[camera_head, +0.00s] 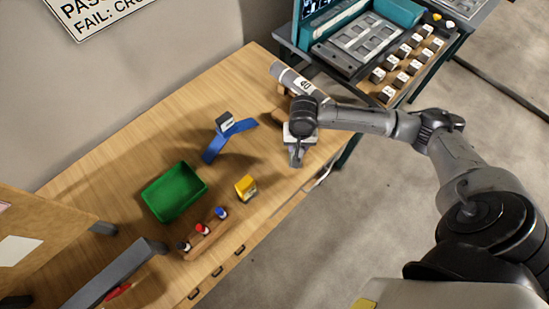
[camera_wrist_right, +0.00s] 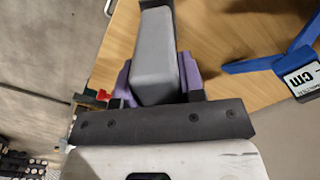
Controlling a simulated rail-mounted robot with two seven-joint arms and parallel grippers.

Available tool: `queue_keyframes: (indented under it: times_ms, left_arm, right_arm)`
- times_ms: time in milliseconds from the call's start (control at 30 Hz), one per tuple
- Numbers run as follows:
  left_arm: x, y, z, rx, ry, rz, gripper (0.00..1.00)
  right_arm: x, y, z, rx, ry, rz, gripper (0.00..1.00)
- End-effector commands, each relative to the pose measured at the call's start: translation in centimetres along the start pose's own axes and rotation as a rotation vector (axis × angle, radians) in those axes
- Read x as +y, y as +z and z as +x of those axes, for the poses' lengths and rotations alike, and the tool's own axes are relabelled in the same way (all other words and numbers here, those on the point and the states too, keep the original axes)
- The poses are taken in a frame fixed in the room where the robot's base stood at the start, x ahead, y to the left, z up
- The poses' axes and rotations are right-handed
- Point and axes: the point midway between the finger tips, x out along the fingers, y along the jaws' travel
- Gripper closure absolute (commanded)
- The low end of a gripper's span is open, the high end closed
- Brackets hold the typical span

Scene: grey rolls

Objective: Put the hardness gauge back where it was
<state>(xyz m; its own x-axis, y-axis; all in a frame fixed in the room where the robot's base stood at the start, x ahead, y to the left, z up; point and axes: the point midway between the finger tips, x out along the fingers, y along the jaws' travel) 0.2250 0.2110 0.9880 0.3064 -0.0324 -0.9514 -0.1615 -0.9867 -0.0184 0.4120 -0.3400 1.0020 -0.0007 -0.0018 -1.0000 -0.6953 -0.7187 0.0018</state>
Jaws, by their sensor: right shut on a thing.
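My right gripper (camera_head: 297,158) is over the right part of the wooden bench and is shut on a grey block-like thing (camera_wrist_right: 157,55). In the right wrist view the grey block sits between purple finger pads; it seems to be the hardness gauge, but no dial or label shows. The head view mostly hides it under the wrist.
A green tray (camera_head: 173,191), a yellow block (camera_head: 246,187) and a wooden rack (camera_head: 206,233) with several coloured caps stand left of the gripper. A grey roll (camera_head: 290,78) marked 40 lies behind it. A teal machine (camera_head: 402,11) stands at the back right. Bench between stand and gripper is clear.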

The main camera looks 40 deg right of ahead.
Motion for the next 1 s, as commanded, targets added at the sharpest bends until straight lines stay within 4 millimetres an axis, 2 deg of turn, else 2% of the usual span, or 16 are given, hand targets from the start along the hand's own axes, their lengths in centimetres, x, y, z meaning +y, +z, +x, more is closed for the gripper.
queue_keyframes:
  times_ms: [33, 200, 400, 667, 1000]
  left_arm:
    - [0.0, 0.1, 0.1, 0.000, -0.001, -0.001, 0.57]
    - [-0.3, 0.2, 0.3, -0.002, -0.008, 0.004, 0.57]
    - [-0.5, 0.3, 0.5, -0.003, -0.012, 0.008, 0.57]
    - [-0.7, 0.3, 0.6, -0.004, -0.018, 0.015, 0.57]
    - [-0.6, 0.4, 1.0, -0.004, -0.015, 0.011, 0.57]
  right_arm:
    - [-1.4, 0.2, 0.7, -0.003, -0.005, -0.002, 0.88]
    - [-4.5, 0.7, 2.6, -0.001, -0.003, -0.002, 0.88]
    - [-6.7, 1.0, 4.0, 0.000, -0.002, -0.001, 0.88]
    - [-7.4, 1.1, 4.7, 0.001, 0.000, -0.001, 0.88]
    - [-7.3, 1.1, 8.3, 0.001, 0.001, -0.001, 0.88]
